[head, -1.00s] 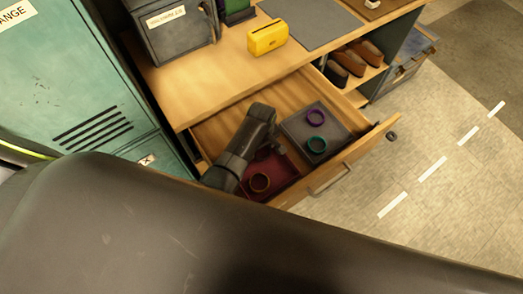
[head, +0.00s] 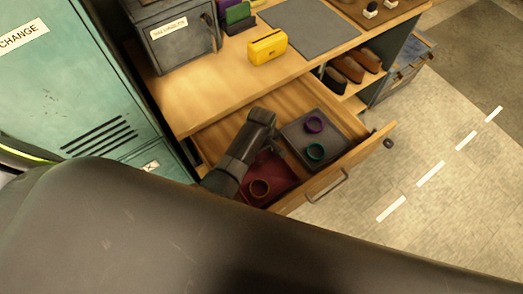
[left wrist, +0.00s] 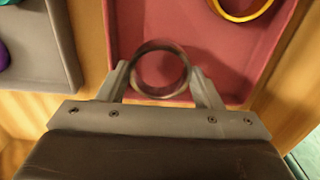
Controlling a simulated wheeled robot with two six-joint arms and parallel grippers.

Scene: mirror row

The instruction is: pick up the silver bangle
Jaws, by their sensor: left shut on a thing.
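In the left wrist view, my left gripper (left wrist: 163,75) is shut on the silver bangle (left wrist: 158,94), a dull metallic ring between its two fingers. Below it is the red tray (left wrist: 215,55), with a gold bangle (left wrist: 241,17) at the top edge of that view. In the head view, my left gripper (head: 262,120) is over the open drawer. The gold bangle (head: 251,188) lies in the red tray (head: 275,168) there. The silver bangle is not discernible in the head view, and the fingertips are hidden. My right gripper is not in view.
A grey tray (head: 297,137) beside the red one holds a purple bangle (head: 314,124) and a teal bangle (head: 315,158). The drawer front (head: 350,165) is pulled out. A yellow box (head: 268,47) stands on the counter above. A green locker (head: 70,90) is at left.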

